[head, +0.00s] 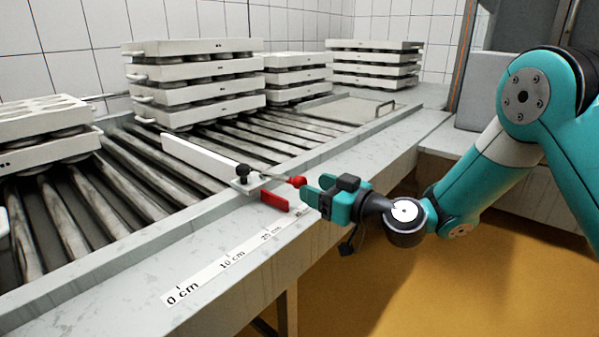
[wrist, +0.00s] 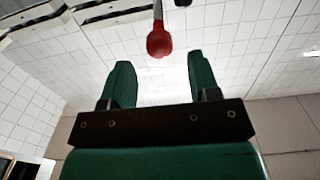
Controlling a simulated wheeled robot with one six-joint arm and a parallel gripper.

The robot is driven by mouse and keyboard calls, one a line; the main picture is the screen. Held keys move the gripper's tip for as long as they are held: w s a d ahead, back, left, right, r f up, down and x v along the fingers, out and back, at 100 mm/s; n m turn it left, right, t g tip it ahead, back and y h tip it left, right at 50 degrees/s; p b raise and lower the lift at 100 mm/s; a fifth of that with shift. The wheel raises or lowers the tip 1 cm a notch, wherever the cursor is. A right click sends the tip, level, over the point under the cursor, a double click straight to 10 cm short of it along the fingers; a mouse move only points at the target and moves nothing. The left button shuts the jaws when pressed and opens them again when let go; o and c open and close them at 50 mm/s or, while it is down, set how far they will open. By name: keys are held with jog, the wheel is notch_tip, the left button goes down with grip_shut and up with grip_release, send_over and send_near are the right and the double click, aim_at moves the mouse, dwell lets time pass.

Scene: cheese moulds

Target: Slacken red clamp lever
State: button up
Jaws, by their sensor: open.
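The red clamp lever's ball knob (head: 299,181) sits at the end of a thin metal rod on the clamp (head: 243,174), at the front rail of the roller table. My gripper (head: 312,191) is open, just to the right of the knob, with its fingers pointing toward it. In the wrist view the red knob (wrist: 159,41) hangs from its rod beyond the gap between my two green fingers (wrist: 160,82). The fingers are empty and do not appear to touch the knob.
A white bar (head: 205,160) runs from the clamp across the rollers. A red block (head: 274,201) lies below the rod, beside a centimetre scale (head: 225,262). Stacked moulds (head: 195,85) stand behind. The floor (head: 430,285) in front is clear.

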aim_at(300, 181)
jog(key=x, duration=0.5)
jog(key=shift+p, duration=0.4)
grip_shut()
